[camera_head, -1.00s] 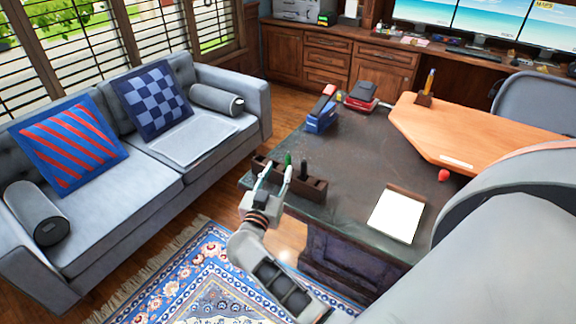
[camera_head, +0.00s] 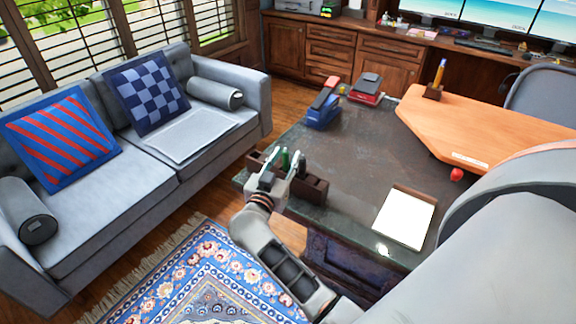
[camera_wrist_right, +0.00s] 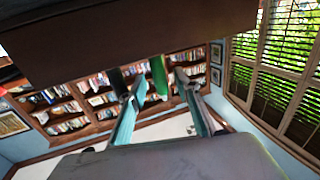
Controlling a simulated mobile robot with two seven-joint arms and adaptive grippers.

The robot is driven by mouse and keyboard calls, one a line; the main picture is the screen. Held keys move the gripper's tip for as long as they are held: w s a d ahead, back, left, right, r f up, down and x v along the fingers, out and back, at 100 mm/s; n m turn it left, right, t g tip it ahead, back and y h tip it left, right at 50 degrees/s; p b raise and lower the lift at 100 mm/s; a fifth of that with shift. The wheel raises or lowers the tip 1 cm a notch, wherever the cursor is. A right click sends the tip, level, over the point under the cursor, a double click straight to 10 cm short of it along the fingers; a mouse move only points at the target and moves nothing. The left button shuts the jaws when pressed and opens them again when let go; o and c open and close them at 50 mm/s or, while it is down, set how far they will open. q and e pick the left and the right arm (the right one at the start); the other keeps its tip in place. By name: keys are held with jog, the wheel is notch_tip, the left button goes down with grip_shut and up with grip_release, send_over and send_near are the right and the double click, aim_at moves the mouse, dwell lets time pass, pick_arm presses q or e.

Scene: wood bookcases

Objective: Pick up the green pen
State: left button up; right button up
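The green pen (camera_head: 285,157) stands upright in a dark brown wooden pen holder (camera_head: 315,188) on the near left edge of the desk. My right gripper (camera_head: 287,164) is at the holder, with its two fingers apart. In the right wrist view the green pen (camera_wrist_right: 158,76) shows between the open fingers (camera_wrist_right: 156,88), with a visible gap on each side. The holder (camera_wrist_right: 120,40) fills the top of that view. Part of the pen is hidden inside the holder. My left gripper is not in view.
A dark pen (camera_head: 299,160) stands in the holder, close to the right finger. A grey sofa (camera_head: 150,165) stands at left.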

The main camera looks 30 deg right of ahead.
jog(key=shift+w+d, duration=0.4)
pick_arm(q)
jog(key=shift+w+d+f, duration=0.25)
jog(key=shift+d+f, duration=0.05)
pick_arm(e)
jog(key=shift+r, duration=0.1)
grip_shut()
jog(key=shift+r, duration=0.1)
